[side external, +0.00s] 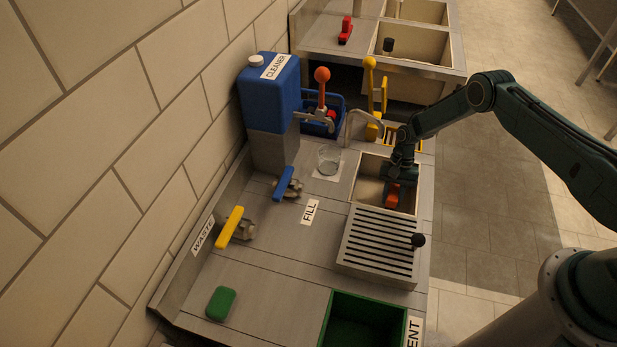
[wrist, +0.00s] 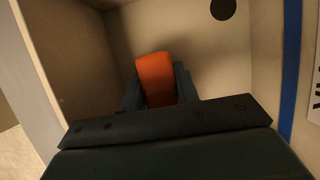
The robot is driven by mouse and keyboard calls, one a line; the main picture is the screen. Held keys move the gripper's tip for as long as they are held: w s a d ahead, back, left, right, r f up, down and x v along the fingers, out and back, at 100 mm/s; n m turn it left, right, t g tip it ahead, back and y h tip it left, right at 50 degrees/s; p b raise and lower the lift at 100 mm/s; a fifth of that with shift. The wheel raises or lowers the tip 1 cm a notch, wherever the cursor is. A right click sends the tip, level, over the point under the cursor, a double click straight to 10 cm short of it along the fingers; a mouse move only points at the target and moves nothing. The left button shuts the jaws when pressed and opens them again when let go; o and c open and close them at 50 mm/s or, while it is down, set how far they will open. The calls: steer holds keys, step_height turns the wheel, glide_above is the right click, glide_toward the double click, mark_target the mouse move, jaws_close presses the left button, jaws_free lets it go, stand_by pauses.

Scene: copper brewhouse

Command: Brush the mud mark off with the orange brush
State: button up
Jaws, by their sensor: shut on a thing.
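My gripper (side external: 399,179) reaches down into the sink basin (side external: 369,188) in the side view. It is shut on the orange brush (side external: 392,196), which is inside the basin. In the wrist view the orange brush (wrist: 156,78) stands between the two dark fingers (wrist: 160,95), with the pale basin walls around it. The brush's bristles are hidden. No mud mark can be made out in either view; the gripper and brush cover part of the basin floor.
A slatted grate (side external: 378,246) with a black knob (side external: 418,240) adjoins the basin. A tap (side external: 358,118), a glass (side external: 329,160) and a blue cleaner container (side external: 270,95) stand beyond. A green bin (side external: 325,318) and green block (side external: 220,303) are in front.

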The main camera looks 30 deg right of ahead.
steer(key=shift+s+a+f, duration=0.1)
steer(key=shift+s+a, duration=0.35)
steer(key=shift+w+d, duration=0.85)
steer(key=shift+d, duration=0.05)
steer(key=shift+a, duration=0.1)
steer(key=shift+s+a+f, duration=0.1)
steer(key=shift+s+a, duration=0.75)
steer(key=shift+s, duration=0.1)
steer(key=shift+w+d, duration=0.1)
steer(key=shift+d, duration=0.05)
steer(key=shift+w+d, duration=0.1)
steer(key=shift+w, duration=0.05)
jaws_close()
steer(key=shift+w+d, duration=0.7)
